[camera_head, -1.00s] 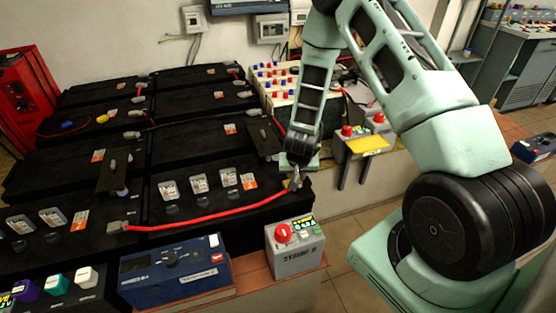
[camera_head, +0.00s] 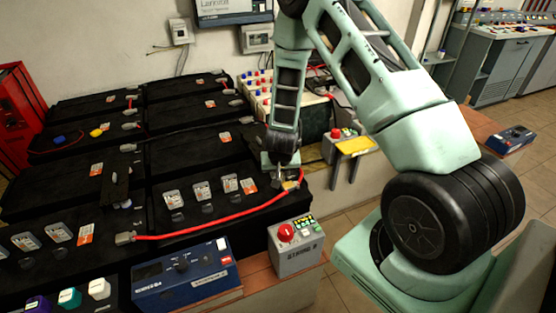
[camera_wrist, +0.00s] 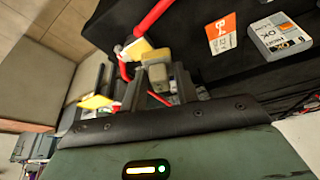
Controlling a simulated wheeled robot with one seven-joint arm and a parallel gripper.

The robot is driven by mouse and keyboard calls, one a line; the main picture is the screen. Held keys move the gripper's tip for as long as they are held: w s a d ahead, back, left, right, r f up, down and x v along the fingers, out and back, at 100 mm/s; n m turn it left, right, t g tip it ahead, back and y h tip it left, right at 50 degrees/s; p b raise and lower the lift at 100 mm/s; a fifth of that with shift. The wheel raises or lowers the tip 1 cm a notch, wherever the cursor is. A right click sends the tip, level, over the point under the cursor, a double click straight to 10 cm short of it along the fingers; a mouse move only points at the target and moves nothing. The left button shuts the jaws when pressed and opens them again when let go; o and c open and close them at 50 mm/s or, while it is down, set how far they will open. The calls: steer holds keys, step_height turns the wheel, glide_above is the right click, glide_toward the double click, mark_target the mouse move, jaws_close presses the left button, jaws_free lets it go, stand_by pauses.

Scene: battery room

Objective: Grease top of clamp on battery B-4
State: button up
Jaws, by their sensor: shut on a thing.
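My gripper (camera_head: 279,179) is at the near right corner of the front right black battery (camera_head: 225,205), beside the end of a red cable (camera_head: 222,230). A small yellowish clamp (camera_head: 291,185) sits at that cable end; it also shows in the wrist view (camera_wrist: 137,49). My gripper's dark fingers also show in the wrist view (camera_wrist: 158,88), shut on a small beige-grey piece (camera_wrist: 157,75). That piece is close to the clamp; whether they touch I cannot tell.
A grey box with a red knob (camera_head: 295,248) and a blue instrument (camera_head: 184,275) stand in front. A yellow tray (camera_head: 355,146) on dark brackets is to the right. More black batteries (camera_head: 190,150) fill the left and back. Tiled floor lies right of the bench.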

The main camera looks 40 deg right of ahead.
steer(key=shift+r+p, duration=1.4)
steer(key=shift+r, duration=0.75)
